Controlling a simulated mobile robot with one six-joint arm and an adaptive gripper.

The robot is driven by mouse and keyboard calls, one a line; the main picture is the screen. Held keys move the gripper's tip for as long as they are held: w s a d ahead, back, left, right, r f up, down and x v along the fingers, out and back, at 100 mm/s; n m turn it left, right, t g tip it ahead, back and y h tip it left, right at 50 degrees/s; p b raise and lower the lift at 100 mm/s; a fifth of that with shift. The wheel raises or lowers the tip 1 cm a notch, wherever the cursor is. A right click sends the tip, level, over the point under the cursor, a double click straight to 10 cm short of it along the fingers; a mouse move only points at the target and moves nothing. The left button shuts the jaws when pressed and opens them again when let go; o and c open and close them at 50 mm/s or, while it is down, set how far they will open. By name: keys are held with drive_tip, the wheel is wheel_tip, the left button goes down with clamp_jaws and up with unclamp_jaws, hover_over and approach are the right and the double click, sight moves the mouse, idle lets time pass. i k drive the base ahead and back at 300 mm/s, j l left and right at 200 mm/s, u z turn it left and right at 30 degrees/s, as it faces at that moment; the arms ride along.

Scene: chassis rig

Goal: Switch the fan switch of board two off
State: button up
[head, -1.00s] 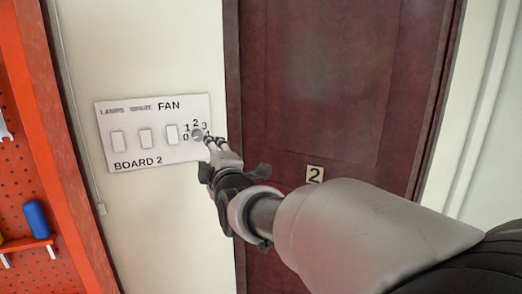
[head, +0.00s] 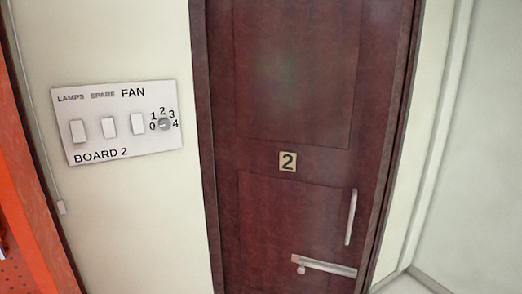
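Board two (head: 100,144) is a white plate on the cream wall, left in the head view, marked BOARD 2. It bears three white rocker switches in a row under the labels LAMPS, SPARE and FAN. The fan switch (head: 138,124) is the rightmost rocker, below the word FAN. To its right is a round grey knob (head: 164,124) with the numbers 0 to 4 around it. I cannot tell from the rocker's tilt whether it is on or off. My gripper is not in view.
A dark red door (head: 280,100) with a number 2 plate (head: 288,162), an upright handle (head: 351,217) and a metal latch bar (head: 325,266) stands right of the board. An orange panel (head: 30,200) edges the left. Nothing blocks the board in this view.

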sight(136, 119)
drive_tip(key=u, duration=1.3)
